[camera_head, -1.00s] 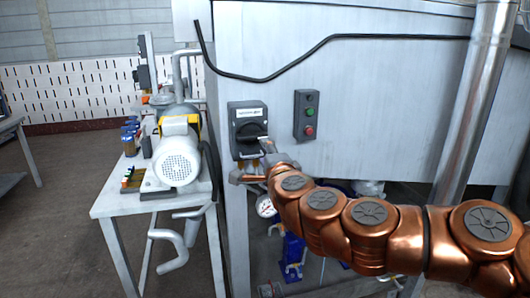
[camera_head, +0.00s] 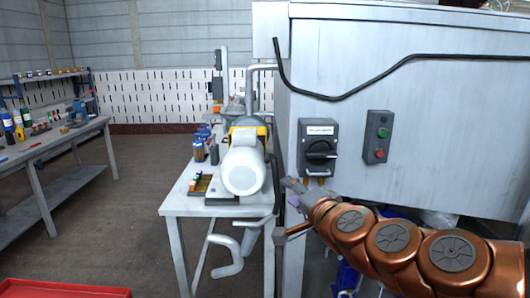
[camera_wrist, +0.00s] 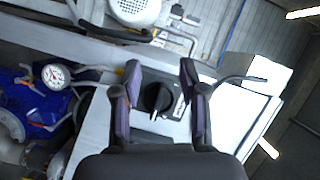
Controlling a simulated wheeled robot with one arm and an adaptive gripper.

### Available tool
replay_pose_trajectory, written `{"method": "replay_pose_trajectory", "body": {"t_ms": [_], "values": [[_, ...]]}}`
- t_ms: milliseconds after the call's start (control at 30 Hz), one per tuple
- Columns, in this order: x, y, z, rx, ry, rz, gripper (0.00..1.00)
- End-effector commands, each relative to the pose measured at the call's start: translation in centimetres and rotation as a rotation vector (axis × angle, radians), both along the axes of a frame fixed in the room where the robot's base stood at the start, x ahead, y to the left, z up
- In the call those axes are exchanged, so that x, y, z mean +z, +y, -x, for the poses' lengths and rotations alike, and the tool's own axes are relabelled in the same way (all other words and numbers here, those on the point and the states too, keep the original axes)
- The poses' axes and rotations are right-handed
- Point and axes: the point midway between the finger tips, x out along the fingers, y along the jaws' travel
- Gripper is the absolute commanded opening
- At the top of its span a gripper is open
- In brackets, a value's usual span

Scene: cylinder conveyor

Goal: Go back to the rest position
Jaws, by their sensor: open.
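My gripper (camera_wrist: 158,98) is open and empty in the wrist view, with its two purple-padded fingers apart. A dark rotary switch (camera_wrist: 152,92) shows between and beyond the fingers, and I see no contact with it. In the head view the switch box (camera_head: 318,147) is on the grey cabinet's front, its black knob lying roughly level. My copper arm reaches in from the lower right. Its gripper end (camera_head: 292,205) is below and left of the switch box, seen small and side-on.
A grey cabinet (camera_head: 440,110) fills the right, with a green and red button box (camera_head: 377,137). A motor (camera_head: 243,165) sits on a small table (camera_head: 180,203) close left of my gripper. A workbench (camera_head: 50,150) stands far left. A red surface (camera_head: 60,290) is at the lower left. Floor between is open.

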Motion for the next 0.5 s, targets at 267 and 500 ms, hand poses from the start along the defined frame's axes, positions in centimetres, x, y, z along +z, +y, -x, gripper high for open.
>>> {"method": "replay_pose_trajectory", "body": {"t_ms": [267, 500], "values": [[-7.5, 4.3, 7.3, 0.319, 0.164, 0.359, 0.43], [-14.9, 2.8, 15.2, 0.543, 0.397, 0.643, 0.43]]}}
